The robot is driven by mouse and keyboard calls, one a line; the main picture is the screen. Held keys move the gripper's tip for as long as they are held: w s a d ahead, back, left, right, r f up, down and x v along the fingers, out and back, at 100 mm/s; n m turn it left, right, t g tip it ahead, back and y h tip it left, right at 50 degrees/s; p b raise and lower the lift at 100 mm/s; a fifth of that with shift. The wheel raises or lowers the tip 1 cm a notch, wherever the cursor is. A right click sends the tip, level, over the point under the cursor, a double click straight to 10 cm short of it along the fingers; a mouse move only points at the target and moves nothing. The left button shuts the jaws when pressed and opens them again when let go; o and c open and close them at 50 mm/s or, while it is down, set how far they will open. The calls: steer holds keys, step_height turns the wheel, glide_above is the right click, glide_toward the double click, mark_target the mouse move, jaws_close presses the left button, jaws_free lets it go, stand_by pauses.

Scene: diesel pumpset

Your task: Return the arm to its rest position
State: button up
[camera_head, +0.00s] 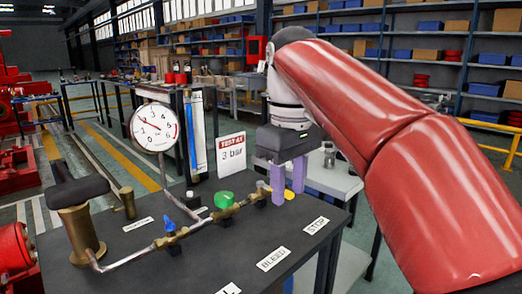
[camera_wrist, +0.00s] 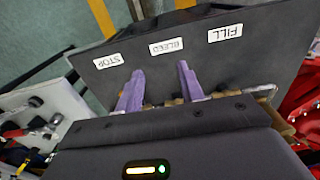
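My gripper (camera_head: 288,180) hangs from my red arm, with its two purple fingers pointing down near the right end of the dark bench (camera_head: 120,262). In the wrist view my gripper (camera_wrist: 158,88) shows its fingers apart, with nothing held between them. The brass and steel pipe (camera_head: 148,250) runs along the bench beside and below the fingers. A yellow valve handle (camera_head: 265,187) is close to the left finger; I cannot tell whether they touch.
The bench carries a blue valve (camera_head: 169,224), a green valve (camera_head: 223,199), a pressure gauge (camera_head: 155,127), a "TEST AT 3 bar" sign (camera_head: 231,155) and a brass pump with dark handle (camera_head: 78,225). A light side table (camera_head: 335,180) stands behind the gripper. Shelving lines the back.

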steer(key=s+d+f+m+t, duration=0.2)
steer(key=s+d+f+m, duration=0.2)
steer(key=s+f, duration=0.3)
steer(key=s+d+f+m+t, duration=0.3)
steer(key=s+d+f, duration=0.3)
steer(key=f, duration=0.8)
steer(key=shift+s+d+f+m+t, duration=0.3)
steer(key=shift+s+m, duration=0.45)
steer(key=shift+m, duration=0.15)
